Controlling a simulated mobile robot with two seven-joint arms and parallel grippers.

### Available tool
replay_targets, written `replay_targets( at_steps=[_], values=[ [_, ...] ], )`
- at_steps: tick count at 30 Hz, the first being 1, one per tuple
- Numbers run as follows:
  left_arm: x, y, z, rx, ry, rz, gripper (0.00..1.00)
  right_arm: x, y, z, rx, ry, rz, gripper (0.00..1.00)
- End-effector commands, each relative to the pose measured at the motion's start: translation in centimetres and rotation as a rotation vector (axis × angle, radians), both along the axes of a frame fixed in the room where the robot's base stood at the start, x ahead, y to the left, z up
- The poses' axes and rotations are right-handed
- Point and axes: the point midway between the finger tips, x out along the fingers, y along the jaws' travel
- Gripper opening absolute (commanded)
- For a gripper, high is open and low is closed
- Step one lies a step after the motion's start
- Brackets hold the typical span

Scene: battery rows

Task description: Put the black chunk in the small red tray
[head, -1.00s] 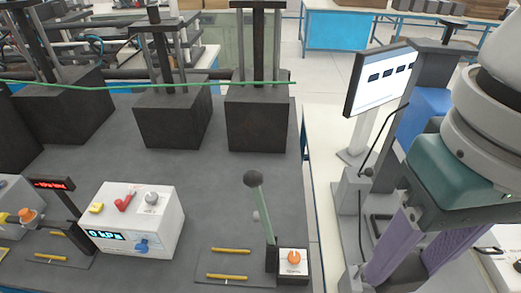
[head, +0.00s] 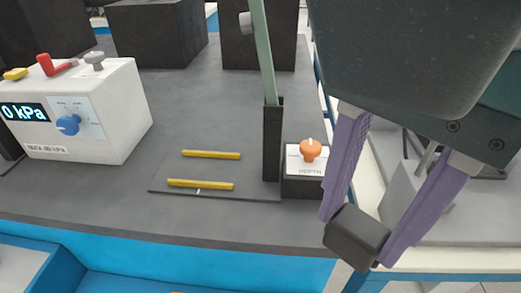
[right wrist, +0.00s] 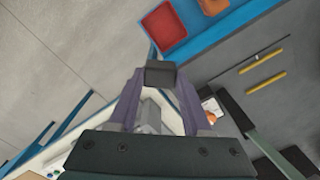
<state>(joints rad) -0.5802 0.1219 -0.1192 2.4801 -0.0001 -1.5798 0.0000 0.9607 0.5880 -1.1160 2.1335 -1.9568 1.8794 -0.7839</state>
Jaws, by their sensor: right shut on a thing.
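The black chunk (head: 357,237) is a dark block held between the purple fingertips of my right gripper (head: 357,240). In the head view it hangs off the front right of the grey worktop. In the right wrist view the chunk (right wrist: 160,74) sits between the fingertips. A small red tray (right wrist: 165,30) lies on a blue surface beyond the chunk in that view, apart from it. An orange tray (right wrist: 212,6) is partly cut off to its right. The red tray cannot be made out in the head view. My left gripper is not in view.
A white pressure box (head: 95,125) stands on the worktop (head: 100,195) at left. A lever post (head: 272,140) and an orange-knob box (head: 305,170) stand near my right gripper. Yellow bars (head: 200,184) lie left of them. A blue ledge (head: 230,270) runs along the front.

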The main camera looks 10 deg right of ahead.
Motion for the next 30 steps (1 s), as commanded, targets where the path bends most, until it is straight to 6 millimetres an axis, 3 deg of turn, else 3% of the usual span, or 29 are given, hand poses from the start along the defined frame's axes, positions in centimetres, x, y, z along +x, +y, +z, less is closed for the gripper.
replay_targets(
  at_steps=[1,9,15,19,25,30],
  values=[
    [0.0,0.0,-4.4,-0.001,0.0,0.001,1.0,0.1,0.3,-4.0,0.002,-0.002,-0.036,0.0],
    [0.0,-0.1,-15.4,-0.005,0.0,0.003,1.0,0.4,1.6,-13.1,-0.005,0.001,-0.251,0.0],
    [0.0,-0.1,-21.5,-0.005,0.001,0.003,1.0,0.5,2.4,-18.1,-0.011,0.001,-0.383,0.0],
    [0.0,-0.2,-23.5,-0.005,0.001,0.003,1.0,0.5,2.6,-19.6,-0.015,-0.001,-0.437,0.0],
    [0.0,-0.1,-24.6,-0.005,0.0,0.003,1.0,0.4,2.7,-21.3,-0.018,0.003,-0.469,0.0],
    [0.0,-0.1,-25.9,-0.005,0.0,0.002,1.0,0.3,2.7,-25.9,-0.02,0.006,-0.47,0.0]
  ],
)
